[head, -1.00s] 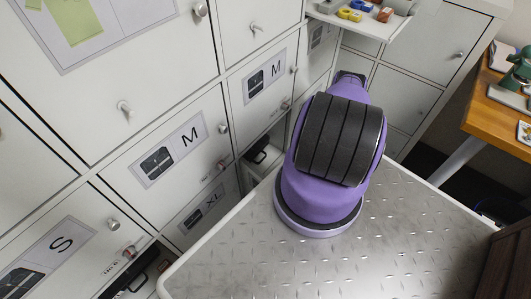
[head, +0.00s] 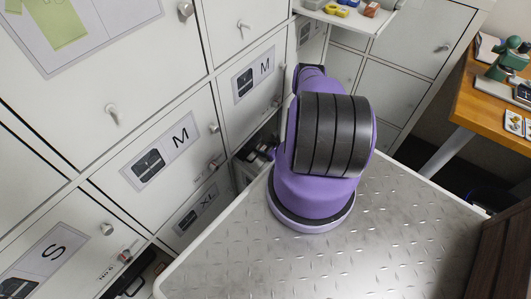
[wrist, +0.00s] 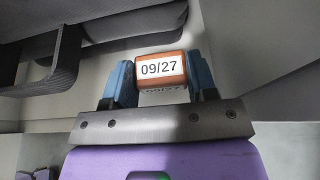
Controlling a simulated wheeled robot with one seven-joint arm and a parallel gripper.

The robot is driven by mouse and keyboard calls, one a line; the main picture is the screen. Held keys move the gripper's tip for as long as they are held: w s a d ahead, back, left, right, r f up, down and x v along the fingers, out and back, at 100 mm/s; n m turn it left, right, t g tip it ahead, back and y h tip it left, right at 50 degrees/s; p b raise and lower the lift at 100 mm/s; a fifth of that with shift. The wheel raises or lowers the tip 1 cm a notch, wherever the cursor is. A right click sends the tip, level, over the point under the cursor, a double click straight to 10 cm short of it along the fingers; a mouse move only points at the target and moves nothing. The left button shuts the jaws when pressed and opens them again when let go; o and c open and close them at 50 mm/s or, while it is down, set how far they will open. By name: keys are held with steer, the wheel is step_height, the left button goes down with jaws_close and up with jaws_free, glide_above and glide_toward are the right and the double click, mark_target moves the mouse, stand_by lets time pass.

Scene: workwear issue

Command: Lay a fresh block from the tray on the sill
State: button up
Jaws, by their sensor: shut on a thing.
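My gripper (wrist: 161,76) is shut on an orange-brown block (wrist: 162,67) with a white label reading 09/27. Blue finger pads press its two sides in the wrist view. The block is in front of a pale surface inside a light-walled space; I cannot tell whether it touches anything. In the head view my purple arm hides the gripper and block. The white tray (head: 362,24) juts from the cabinets at the top, with yellow, blue and orange-red blocks (head: 371,9) on it. I cannot clearly make out which edge is the sill.
Dark ribbed items (wrist: 110,22) are at the upper left of the wrist view, close to the gripper. Grey lockers with knobs and S, M and XL labels (head: 190,217) line the left. An open compartment with black things (head: 257,160) is beside my arm. A wooden desk (head: 470,110) stands right.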

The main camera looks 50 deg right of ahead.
steer(key=shift+f, duration=1.15)
steer(key=shift+f, duration=0.15)
steer(key=o, duration=0.9)
steer(key=v, duration=1.2)
